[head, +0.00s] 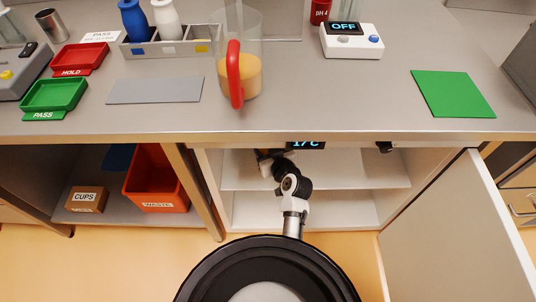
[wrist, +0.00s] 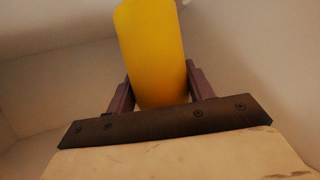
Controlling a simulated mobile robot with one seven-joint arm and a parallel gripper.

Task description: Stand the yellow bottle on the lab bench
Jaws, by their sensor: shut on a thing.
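The yellow bottle (wrist: 152,55) shows in the wrist view as a smooth yellow cylinder. My gripper (wrist: 160,90) is shut on it, with one dark finger on each side. The bottle's top end runs out of the picture. In the head view my arm reaches into the open cabinet under the lab bench (head: 330,100). The bench edge hides most of my gripper there, and I cannot make out the bottle in that view.
The cabinet door (head: 455,230) stands open at the right. A shelf (head: 350,170) crosses the cabinet. On the bench are a jug with a red handle (head: 236,75), a grey mat (head: 155,89), a green mat (head: 452,94) and a device reading OFF (head: 350,42). Bench space right of the jug is clear.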

